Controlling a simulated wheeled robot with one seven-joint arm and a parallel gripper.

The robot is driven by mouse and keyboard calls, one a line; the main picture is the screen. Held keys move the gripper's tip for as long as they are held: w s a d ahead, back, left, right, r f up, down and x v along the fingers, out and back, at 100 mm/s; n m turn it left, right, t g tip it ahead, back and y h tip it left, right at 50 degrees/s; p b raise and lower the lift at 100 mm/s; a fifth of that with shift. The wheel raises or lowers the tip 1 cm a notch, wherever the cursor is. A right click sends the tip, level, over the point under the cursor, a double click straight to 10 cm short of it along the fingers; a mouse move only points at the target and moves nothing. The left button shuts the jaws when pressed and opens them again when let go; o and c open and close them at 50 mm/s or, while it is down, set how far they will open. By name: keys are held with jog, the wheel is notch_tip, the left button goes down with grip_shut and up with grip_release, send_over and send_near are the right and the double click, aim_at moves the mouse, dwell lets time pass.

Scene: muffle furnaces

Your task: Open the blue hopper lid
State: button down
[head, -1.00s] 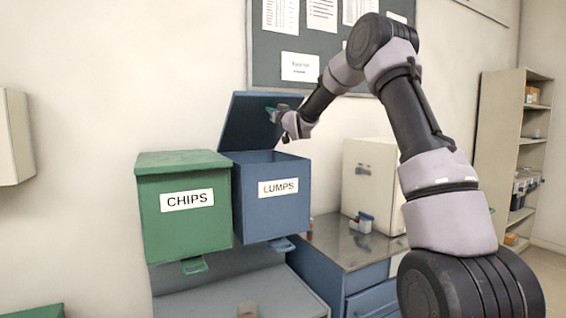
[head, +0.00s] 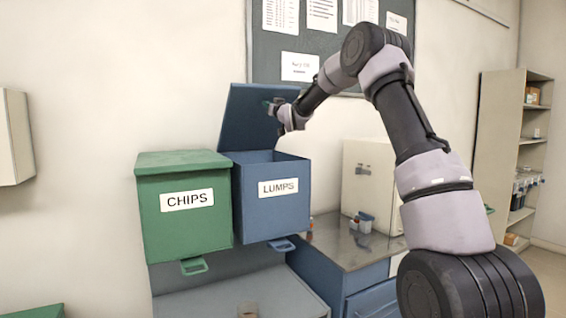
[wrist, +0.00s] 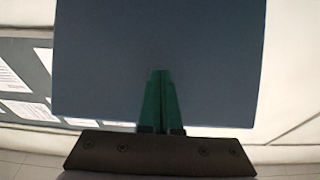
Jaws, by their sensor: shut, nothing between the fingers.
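The blue hopper (head: 271,212), labelled LUMPS, hangs on the wall to the right of the green one. Its lid (head: 245,118) stands raised and leans back slightly, so the hopper's top is open. My gripper (head: 272,107) is at the inner face of the lid, near its upper right part. In the wrist view the lid (wrist: 105,60) fills the middle, and the green fingers of my gripper (wrist: 160,75) are shut together with nothing between them. The fingertips are against or very close to the lid; I cannot tell if they touch.
A green hopper (head: 187,225) labelled CHIPS has its lid down, left of the blue one. A metal-topped bench (head: 345,247) with a pale furnace (head: 368,180) stands to the right. A notice board (head: 285,45) is on the wall behind the lid.

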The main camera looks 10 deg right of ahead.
aim_at(265, 99)
jog(key=shift+w+r, duration=0.25)
jog(key=shift+w, duration=0.05)
jog(key=shift+a, duration=0.1)
jog(key=shift+w+a+r, duration=0.2)
jog(key=shift+w+r, duration=0.15)
jog(key=shift+w, duration=0.25)
jog(key=shift+w+a+r, duration=0.15)
jog(key=shift+w+r, duration=0.25)
jog(key=shift+w, duration=0.25)
jog(key=shift+w+a+r, duration=0.2)
jog(key=shift+w+r, duration=0.15)
jog(key=shift+w, duration=0.25)
jog(key=shift+w+a+r, duration=0.1)
jog(key=shift+r+x, duration=0.2)
jog(key=shift+x, duration=1.8)
jog(key=shift+x, duration=2.1)
